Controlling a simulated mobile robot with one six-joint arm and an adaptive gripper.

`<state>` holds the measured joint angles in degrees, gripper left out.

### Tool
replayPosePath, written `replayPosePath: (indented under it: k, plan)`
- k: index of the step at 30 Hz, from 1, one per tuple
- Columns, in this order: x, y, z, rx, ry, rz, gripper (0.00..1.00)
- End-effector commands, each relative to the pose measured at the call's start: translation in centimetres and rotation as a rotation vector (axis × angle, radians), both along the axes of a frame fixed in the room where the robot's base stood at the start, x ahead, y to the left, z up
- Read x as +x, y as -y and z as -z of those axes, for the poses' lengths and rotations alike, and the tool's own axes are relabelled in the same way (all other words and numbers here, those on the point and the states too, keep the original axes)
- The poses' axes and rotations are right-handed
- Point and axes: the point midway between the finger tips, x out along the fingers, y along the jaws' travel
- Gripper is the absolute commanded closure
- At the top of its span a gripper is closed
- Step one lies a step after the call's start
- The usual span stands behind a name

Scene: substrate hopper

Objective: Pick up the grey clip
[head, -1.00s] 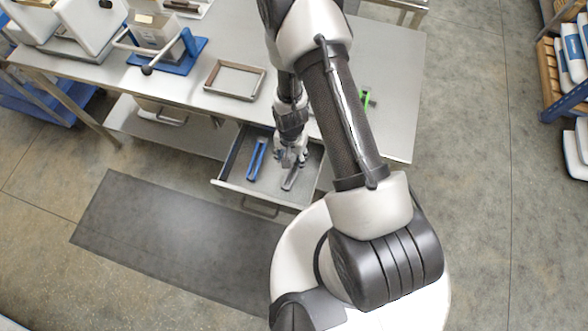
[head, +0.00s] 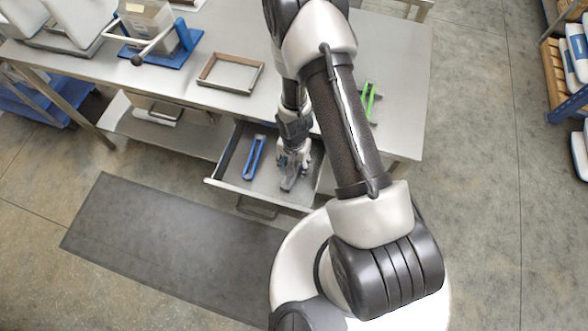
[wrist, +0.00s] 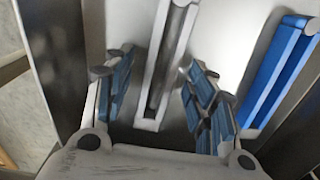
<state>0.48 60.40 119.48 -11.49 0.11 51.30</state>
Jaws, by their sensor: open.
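The grey clip (wrist: 169,62) is a long, narrow piece lying in the open drawer (head: 262,195). In the wrist view it stands between the two blue-padded fingers of my gripper (wrist: 160,88), with a gap on each side. My gripper is open. In the head view my gripper (head: 291,168) is low inside the drawer, over the clip, and hides most of it. A blue clip (wrist: 278,72) lies to the right in the wrist view; it is to the left of my gripper in the head view (head: 254,157).
The drawer's wall (wrist: 50,62) rises close on the left in the wrist view. On the steel table (head: 395,125) above are an empty frame tray (head: 206,80), a green item (head: 370,102) and a blue-based press (head: 172,57). A dark mat (head: 170,245) lies on the floor.

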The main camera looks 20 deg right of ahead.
Motion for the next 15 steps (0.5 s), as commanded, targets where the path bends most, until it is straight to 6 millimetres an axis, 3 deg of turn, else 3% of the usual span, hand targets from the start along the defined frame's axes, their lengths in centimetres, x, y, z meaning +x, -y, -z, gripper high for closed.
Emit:
replayPosePath:
  k: [4, 15]
  plan:
    - [0.02, -0.01, -0.17, 0.0, 0.0, 0.0, 0.49]
    - [0.01, -0.01, -0.15, 0.0, 0.0, 0.0, 0.73]
